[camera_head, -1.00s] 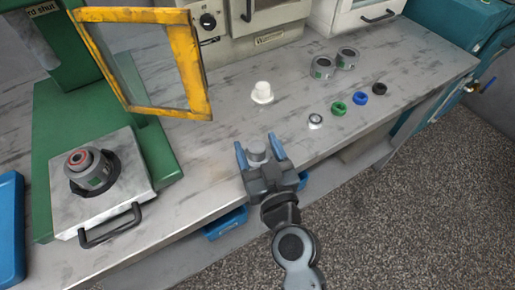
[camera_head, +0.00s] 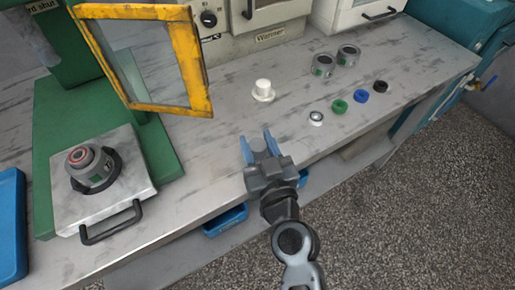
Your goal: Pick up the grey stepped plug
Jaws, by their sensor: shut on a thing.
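My gripper (camera_head: 257,146) is at the bench's front edge, in the middle of the head view. Its two blue fingers are closed in on the grey stepped plug (camera_head: 258,145), of which only a small grey part shows between them. The fingers and palm hide the rest of the plug. I cannot tell whether the plug still touches the bench top.
A white stepped piece (camera_head: 263,91) stands behind my gripper. To the right are a small silver ring (camera_head: 317,118), green (camera_head: 339,106), blue (camera_head: 361,97) and black (camera_head: 380,87) rings, and two grey cylinders. A yellow-framed guard (camera_head: 203,75) and a fixture (camera_head: 92,166) stand left.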

